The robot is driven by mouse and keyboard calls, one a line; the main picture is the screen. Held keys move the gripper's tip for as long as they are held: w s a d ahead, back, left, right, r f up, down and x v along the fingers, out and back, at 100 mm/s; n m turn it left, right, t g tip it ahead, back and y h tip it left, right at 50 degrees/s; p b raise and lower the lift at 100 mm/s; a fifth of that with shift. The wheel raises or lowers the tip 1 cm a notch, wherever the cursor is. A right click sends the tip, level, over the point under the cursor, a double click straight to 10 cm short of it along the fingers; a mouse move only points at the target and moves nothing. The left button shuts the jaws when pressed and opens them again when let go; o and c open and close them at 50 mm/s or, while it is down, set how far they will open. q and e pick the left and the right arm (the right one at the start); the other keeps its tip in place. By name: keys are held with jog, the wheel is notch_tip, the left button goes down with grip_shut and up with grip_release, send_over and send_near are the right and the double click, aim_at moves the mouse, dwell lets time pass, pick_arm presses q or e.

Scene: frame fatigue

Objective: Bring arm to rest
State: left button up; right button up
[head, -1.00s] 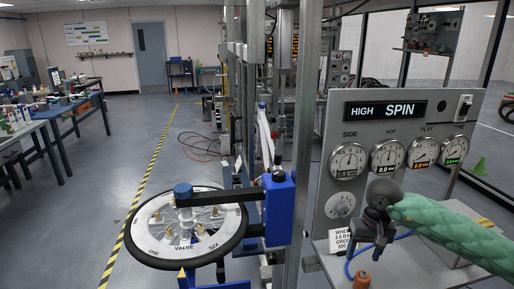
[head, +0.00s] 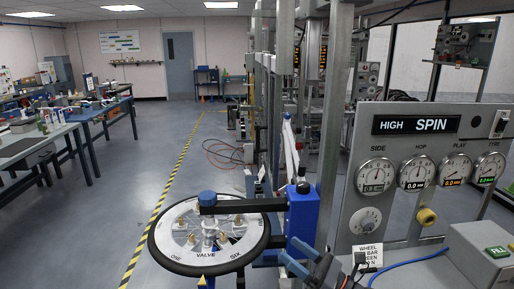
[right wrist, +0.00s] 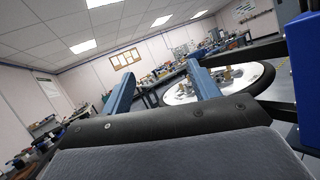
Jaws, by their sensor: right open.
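My right gripper (head: 292,252) is at the bottom middle of the head view, low in front of the wheel stand and left of the gauge panel. In the right wrist view its two blue fingers (right wrist: 160,72) are spread wide, with nothing between them but the distant room. The spoked wheel (head: 172,252) lies flat on its stand, left of the gripper. It also shows in the right wrist view (right wrist: 262,78), behind the right-hand finger. My left gripper is not in view.
The HIGH SPIN gauge panel (head: 455,150) stands at right, with a yellow knob (head: 427,217) and a FILL box (head: 490,250) below. A blue post (head: 302,215) and metal uprights stand close to the gripper. The floor (head: 130,160) left of the striped line is open.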

jog(key=s+d+f+m+t+h, duration=0.15)
jog(key=d+f+m+h, duration=0.6)
jog(key=m, duration=0.85)
jog(key=d+f+m+t+h, duration=0.3)
jog(key=d+f+m+h, duration=0.35)
jog(key=m+h, duration=0.65)
jog(key=s+a+f+m+g+y, duration=0.2)
jog(key=s+f+m+g, duration=1.15)
jog(key=s+f, duration=0.75)
jog(key=s+a+f+g, duration=0.1)
jog(key=s+a+f, duration=0.1)
jog(key=f, duration=1.3)
jog(key=s+a+f, duration=0.2)
jog(key=s+f, duration=0.1)
jog(key=f, duration=1.3)
jog(key=shift+s+g, duration=0.15)
jog(key=shift+g, duration=0.25)
